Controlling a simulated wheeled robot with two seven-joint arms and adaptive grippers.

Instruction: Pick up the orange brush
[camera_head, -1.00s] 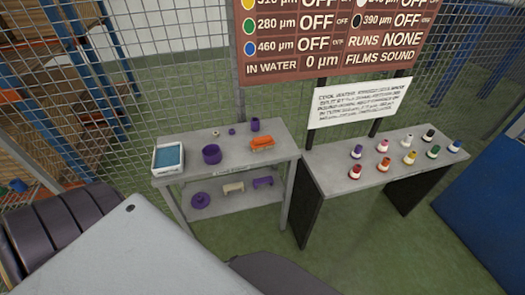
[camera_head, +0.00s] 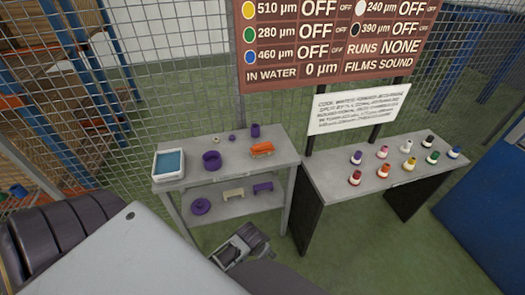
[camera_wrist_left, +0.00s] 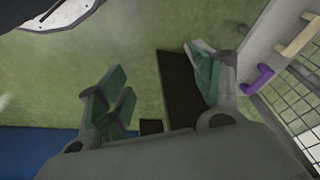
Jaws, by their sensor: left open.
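The orange brush (camera_head: 262,149) lies on the top of the grey left-hand table, near its right end, in the head view. My left gripper (camera_head: 240,243) is low in front of that table, below and apart from the brush. In the left wrist view, the left gripper (camera_wrist_left: 160,88) has its green-padded fingers spread wide with nothing between them. The brush is not in the left wrist view. My right gripper is not in view.
The table (camera_head: 233,170) also holds a blue-filled tray (camera_head: 168,163), a purple bowl (camera_head: 211,160) and a purple cup (camera_head: 255,130). Its lower shelf holds purple and cream pieces. A second table (camera_head: 340,185) bears several coloured bottles. A mesh fence stands behind.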

